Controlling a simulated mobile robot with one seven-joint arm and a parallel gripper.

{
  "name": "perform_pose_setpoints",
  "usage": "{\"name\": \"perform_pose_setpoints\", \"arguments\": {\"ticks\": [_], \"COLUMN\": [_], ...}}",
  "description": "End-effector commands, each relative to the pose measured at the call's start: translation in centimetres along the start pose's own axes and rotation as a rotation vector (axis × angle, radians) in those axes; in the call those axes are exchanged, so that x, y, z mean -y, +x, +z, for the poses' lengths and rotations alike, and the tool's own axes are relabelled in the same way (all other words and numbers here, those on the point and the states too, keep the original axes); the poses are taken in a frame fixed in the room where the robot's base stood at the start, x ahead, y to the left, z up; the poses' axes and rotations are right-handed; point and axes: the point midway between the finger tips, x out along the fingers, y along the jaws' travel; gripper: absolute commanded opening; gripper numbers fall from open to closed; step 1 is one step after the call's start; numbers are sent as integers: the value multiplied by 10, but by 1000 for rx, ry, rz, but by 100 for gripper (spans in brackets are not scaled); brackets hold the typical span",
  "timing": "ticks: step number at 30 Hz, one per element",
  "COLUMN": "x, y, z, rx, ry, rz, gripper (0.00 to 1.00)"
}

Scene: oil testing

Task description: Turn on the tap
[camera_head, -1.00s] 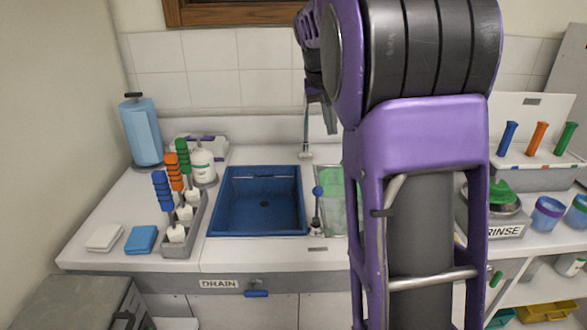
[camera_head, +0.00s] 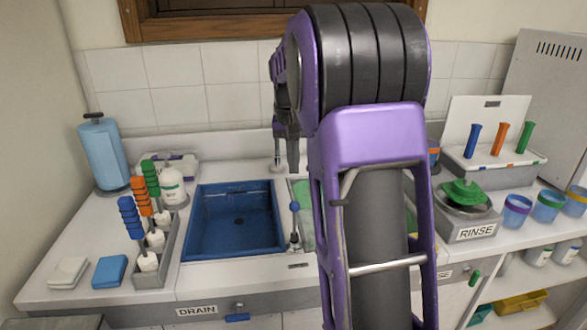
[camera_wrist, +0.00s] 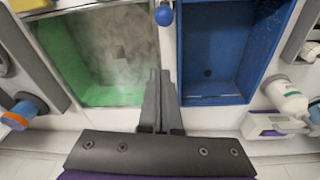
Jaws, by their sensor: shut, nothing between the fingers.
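The tap is at the divider between two basins, partly hidden by my arm in the head view. In the wrist view, the blue ball (camera_wrist: 164,15) is at the top, above a pale bar. My gripper (camera_wrist: 160,73) is shut and empty, pointing at the divider just short of the bar; contact cannot be told.
The blue basin (camera_head: 192,240) is left of the divider; the green basin (camera_wrist: 68,65), with a cloudy grey patch inside, is mostly behind my arm. A brush rack (camera_head: 160,272), a soap bottle (camera_head: 172,186) and a paper roll (camera_head: 103,155) stand left. A rinse unit (camera_head: 477,233) stands right.

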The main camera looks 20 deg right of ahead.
Motion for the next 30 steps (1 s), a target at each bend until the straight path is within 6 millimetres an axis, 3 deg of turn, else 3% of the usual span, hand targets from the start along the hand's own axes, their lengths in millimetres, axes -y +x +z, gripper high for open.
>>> {"name": "perform_pose_setpoints", "arguments": {"ticks": [10, 18, 30], "x": [0, 0, 0], "y": [77, 64, 62], "z": [1, 32, 38], "rx": [3, -1, 0], "ry": [0, 0, -1], "rz": [1, -1, 0], "gripper": [0, 0, 0]}}
